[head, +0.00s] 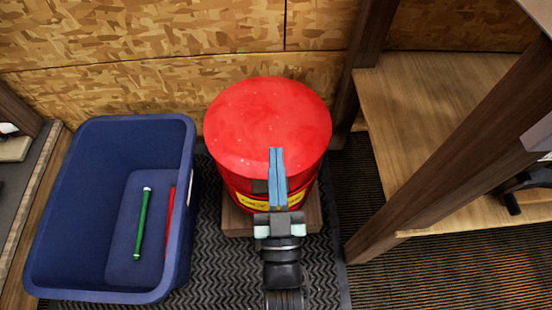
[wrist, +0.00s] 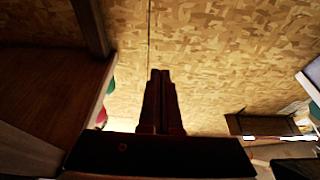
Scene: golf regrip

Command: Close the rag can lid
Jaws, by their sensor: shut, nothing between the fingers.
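The red rag can (head: 245,190) stands on a wooden block in the middle of the head view, with a yellow label band on its front. Its round red lid (head: 265,115) lies over the top of the can and covers the opening. I cannot tell whether its rim sits fully flush. My gripper (head: 276,151) is shut and empty, its blue fingers together over the front part of the lid. Whether they touch the lid is unclear. In the wrist view the shut fingers (wrist: 160,73) show dark against the wall, and the can is not recognisable there.
A blue bin (head: 185,215) with a green tube (head: 142,222) and a red tube (head: 168,222) inside stands to the left. A wooden shelf unit (head: 400,190) stands to the right. A chipboard wall (head: 160,85) rises close behind the can. Dark ribbed matting (head: 215,275) covers the floor.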

